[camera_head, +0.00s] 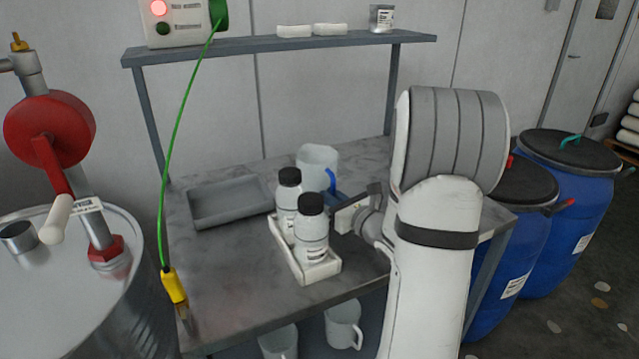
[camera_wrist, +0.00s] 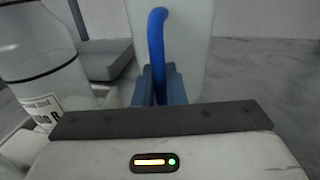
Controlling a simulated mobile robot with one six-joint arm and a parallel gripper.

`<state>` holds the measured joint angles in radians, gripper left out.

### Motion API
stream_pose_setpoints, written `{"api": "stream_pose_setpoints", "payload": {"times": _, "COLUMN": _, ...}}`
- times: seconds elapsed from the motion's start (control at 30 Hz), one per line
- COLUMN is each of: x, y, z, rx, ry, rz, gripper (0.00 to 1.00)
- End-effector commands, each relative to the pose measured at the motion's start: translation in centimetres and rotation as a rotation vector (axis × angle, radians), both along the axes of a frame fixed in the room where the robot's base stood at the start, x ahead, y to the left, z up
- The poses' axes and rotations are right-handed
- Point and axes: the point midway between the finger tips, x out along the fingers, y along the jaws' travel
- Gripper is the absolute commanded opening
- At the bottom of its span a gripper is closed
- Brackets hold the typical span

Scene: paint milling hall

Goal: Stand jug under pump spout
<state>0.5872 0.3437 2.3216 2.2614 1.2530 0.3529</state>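A pale jug (camera_head: 318,165) with a blue handle stands upright on the grey bench, behind two black-capped bottles. In the wrist view the jug (camera_wrist: 190,45) fills the upper middle, and its blue handle (camera_wrist: 157,50) runs down between the fingers of my gripper (camera_wrist: 160,88). The fingers are close against both sides of the handle, shut on it. In the head view my gripper (camera_head: 338,198) is partly hidden by the bottles and my arm. The hand pump (camera_head: 50,130), with red body and crank, stands on a steel drum (camera_head: 75,260) at left. I cannot make out its spout opening clearly.
The bottles (camera_head: 312,235) stand in a white tray (camera_head: 318,272), close left of my gripper. A grey tray (camera_head: 228,202) lies on the bench (camera_head: 225,275). A green cable (camera_head: 170,150) hangs to a yellow clamp (camera_head: 173,285) between drum and bench. Blue drums (camera_head: 570,215) stand at right.

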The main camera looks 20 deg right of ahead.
Motion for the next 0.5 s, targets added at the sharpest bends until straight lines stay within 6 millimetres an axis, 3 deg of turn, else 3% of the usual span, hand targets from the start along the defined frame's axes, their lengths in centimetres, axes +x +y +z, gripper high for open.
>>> {"api": "stream_pose_setpoints", "payload": {"times": 0.1, "x": -0.01, "y": -0.02, "z": 0.01, "rx": 0.000, "ry": 0.000, "rz": 0.000, "gripper": 0.00}}
{"api": "stream_pose_setpoints", "payload": {"times": 0.5, "x": -0.03, "y": -0.09, "z": 0.04, "rx": 0.000, "ry": -0.001, "rz": -0.001, "gripper": 0.00}}
